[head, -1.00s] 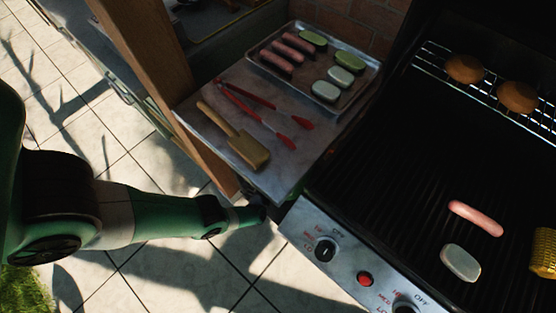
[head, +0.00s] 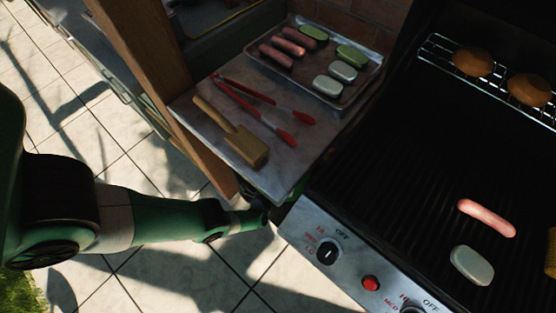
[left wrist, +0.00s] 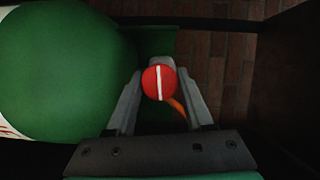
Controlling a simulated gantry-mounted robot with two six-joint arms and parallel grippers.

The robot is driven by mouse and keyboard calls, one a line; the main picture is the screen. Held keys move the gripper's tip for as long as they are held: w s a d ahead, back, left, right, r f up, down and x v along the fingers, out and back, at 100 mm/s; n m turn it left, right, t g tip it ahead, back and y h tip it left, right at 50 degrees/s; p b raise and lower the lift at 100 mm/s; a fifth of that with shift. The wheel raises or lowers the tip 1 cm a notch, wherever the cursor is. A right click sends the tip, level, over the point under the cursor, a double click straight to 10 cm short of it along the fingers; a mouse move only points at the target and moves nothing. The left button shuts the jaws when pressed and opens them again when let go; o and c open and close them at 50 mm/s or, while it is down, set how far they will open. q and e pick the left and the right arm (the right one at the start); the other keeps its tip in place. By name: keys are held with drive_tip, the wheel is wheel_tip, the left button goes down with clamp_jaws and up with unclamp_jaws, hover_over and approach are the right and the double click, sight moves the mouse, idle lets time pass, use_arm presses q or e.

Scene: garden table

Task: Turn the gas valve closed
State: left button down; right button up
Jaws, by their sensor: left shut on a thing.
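The gas valve (left wrist: 159,83) is a round red knob with a white stripe, seen in the left wrist view beside a large green gas tank (left wrist: 65,75). The stripe runs upright in that picture. My left gripper (left wrist: 160,95) has its two fingers on either side of the knob and is shut on it. An orange hose (left wrist: 178,106) shows just below the knob. In the head view my left arm reaches under the side shelf at the grill's left front corner; its fingers, the valve and the tank are hidden there. My right gripper is not in view.
The grill's front panel (head: 300,228) with knobs stands right of my arm. Open tiled floor (head: 160,268) lies below.

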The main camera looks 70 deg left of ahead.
use_arm(q)
drive_tip(key=shift+c, duration=1.8)
unclamp_jaws()
drive_tip(key=shift+w, duration=0.1)
drive_tip(key=shift+d, duration=0.1)
drive_tip(key=shift+s+d+r, duration=0.1)
drive_tip(key=shift+s+d, duration=0.15)
drive_tip(key=p+v, duration=0.2)
drive_tip(key=v, duration=0.8)
drive_tip(key=shift+s+d+p, duration=0.3)
drive_tip(key=shift+p, duration=0.05)
